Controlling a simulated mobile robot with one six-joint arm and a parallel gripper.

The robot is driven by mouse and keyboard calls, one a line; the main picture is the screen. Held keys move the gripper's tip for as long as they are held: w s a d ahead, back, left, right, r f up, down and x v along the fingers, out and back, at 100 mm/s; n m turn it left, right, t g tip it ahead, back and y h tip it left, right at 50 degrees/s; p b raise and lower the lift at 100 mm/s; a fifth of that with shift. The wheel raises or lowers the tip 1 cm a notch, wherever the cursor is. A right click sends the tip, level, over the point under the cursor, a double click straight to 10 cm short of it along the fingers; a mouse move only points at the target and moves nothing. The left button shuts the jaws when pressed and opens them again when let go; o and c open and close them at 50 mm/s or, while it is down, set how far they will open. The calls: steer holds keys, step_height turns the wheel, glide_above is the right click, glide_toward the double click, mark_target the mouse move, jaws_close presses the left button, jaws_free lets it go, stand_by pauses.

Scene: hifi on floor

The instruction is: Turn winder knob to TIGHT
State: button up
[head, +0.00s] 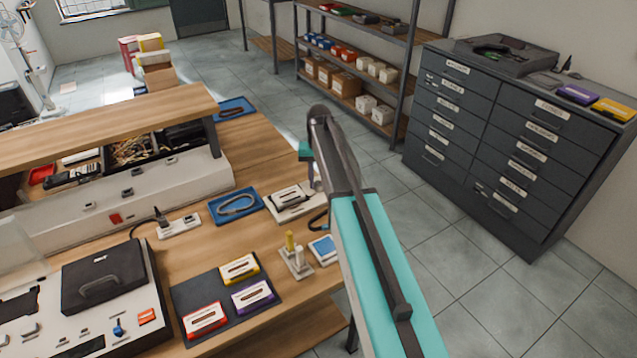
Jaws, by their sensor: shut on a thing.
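My arm, with a teal link, rises from the bottom right and bends over the right edge of the workbench. My gripper's fingers cannot be made out; the arm covers that area. A small white device (290,203) with a dark label strip sits on the bench just left of the arm, its right end partly covered. No knob marked TIGHT can be read. A small blue knob (118,328) stands on a white console (140,340) at the lower left; I cannot tell whether it is the winder knob.
The wooden bench (195,235) holds a dark mat (215,282) with red, yellow and purple cassettes, a blue tray (217,219), and a stand (297,264) with yellow and white posts. Right of the arm is clear tiled floor, then a dark drawer cabinet (510,140). Shelves (350,60) stand behind.

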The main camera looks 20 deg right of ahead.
mark_target(319, 184)
steer(key=shift+m, duration=1.4)
steer(key=o, duration=1.1)
steer(key=shift+c, duration=0.2)
steer(key=shift+r, duration=0.15)
step_height(319, 184, up, 14)
steer(key=b, duration=0.3)
steer(key=shift+f, duration=0.25)
